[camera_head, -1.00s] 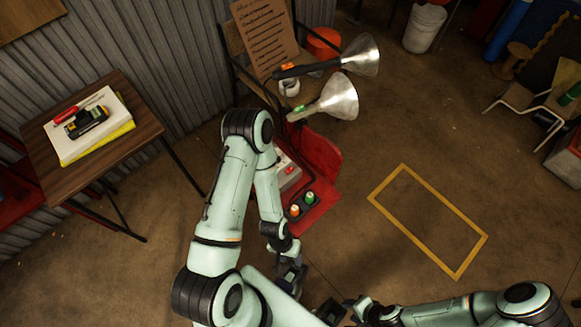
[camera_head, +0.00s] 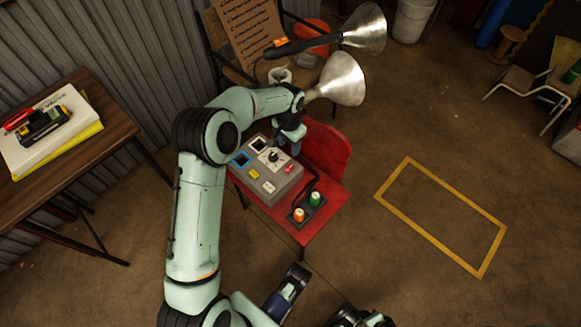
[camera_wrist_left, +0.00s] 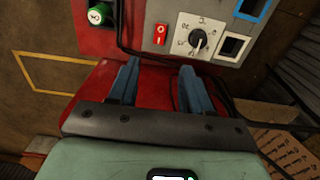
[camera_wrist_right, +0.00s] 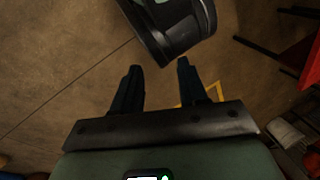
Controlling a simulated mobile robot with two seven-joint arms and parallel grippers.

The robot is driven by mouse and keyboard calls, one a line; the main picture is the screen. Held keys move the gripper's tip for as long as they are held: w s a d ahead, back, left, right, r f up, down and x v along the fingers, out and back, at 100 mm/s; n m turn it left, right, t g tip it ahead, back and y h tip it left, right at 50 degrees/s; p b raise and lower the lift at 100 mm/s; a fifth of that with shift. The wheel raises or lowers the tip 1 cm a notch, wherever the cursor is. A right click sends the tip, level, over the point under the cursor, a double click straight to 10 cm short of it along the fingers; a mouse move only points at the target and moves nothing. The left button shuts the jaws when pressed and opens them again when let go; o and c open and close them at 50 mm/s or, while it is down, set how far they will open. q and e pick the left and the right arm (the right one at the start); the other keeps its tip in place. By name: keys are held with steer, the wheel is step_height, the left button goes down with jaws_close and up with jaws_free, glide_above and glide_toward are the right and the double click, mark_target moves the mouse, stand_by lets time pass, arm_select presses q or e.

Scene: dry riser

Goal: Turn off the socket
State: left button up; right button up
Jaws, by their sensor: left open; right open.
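A grey socket box (camera_head: 262,190) sits on a red chair seat. Its top carries a dial (camera_head: 272,156), a red switch (camera_head: 289,168), a yellow part, a white part and dark square openings. My left gripper (camera_head: 291,140) is over the box's far right edge, open and empty. In the left wrist view its parted fingers (camera_wrist_left: 154,88) point toward the box, with the red switch (camera_wrist_left: 160,34) and dial (camera_wrist_left: 199,41) just beyond the tips. My right gripper (camera_wrist_right: 155,85) is open and empty over the floor; in the head view its arm is mostly cut off.
An orange and a green knob (camera_head: 315,198) stand beside the box on the red chair (camera_head: 325,150). Two metal lamps (camera_head: 342,80) lie behind on another chair. A wooden table (camera_head: 100,135) stands left. Open floor with a yellow outline (camera_head: 440,190) lies right.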

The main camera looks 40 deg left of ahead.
mark_target(289, 168)
arm_select(q)
step_height(289, 168, down, 13)
steer(key=b, duration=0.2)
steer(key=shift+b, duration=0.35)
arm_select(e)
steer(key=shift+t+h, duration=0.4)
steer(key=shift+t, duration=0.3)
steer(key=w+f, duration=0.1)
steer(key=w+d+f, duration=0.1)
steer(key=w, duration=0.1)
steer(key=w+d+f, duration=0.1)
steer(key=shift+w+d, duration=0.1)
steer(key=shift+w, duration=0.1)
arm_select(q)
steer(key=shift+s, duration=0.1)
jaws_close()
